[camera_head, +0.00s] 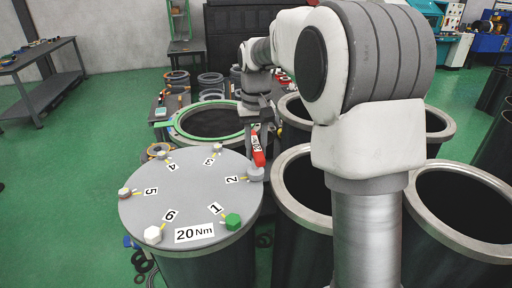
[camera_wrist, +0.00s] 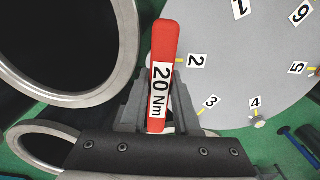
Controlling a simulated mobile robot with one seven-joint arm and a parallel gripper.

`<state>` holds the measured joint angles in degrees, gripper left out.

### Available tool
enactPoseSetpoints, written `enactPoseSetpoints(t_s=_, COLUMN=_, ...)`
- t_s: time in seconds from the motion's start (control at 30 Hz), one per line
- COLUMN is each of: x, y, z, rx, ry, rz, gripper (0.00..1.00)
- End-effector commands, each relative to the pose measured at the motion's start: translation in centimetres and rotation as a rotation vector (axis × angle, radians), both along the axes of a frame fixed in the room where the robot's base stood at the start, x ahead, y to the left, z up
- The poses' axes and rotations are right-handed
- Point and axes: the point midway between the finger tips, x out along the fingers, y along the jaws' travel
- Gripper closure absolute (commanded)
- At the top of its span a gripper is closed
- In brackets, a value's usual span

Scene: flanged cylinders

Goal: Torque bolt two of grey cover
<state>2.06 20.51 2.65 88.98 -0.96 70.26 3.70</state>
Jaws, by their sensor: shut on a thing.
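The grey cover (camera_head: 188,190) lies on a dark cylinder, with numbered bolts around its edge and a "20 Nm" label. It also shows in the wrist view (camera_wrist: 225,95). Bolt two (camera_head: 256,174) is grey, at the cover's right edge beside the label "2". Bolt one (camera_head: 232,221) is green; bolt six (camera_head: 153,235) is white. My gripper (camera_wrist: 160,118) is shut on a red torque wrench (camera_wrist: 163,50) marked "20 Nm". In the head view the wrench (camera_head: 258,157) reaches down to bolt two, its lower end just above or touching it; I cannot tell which.
An open cylinder with a green-rimmed flange (camera_head: 208,122) stands behind the cover. Open dark cylinders (camera_head: 305,185) stand close on the right. A grey workbench (camera_head: 40,75) is at the far left. The green floor on the left is mostly clear.

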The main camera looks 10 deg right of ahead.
Motion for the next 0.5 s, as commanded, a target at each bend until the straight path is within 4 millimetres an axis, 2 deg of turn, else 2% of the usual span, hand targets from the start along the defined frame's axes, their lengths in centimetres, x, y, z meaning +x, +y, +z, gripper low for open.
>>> enactPoseSetpoints(t_s=0.5, x=0.0, y=0.0, z=2.9, rx=-0.001, ry=-0.001, rz=0.0, gripper=1.0)
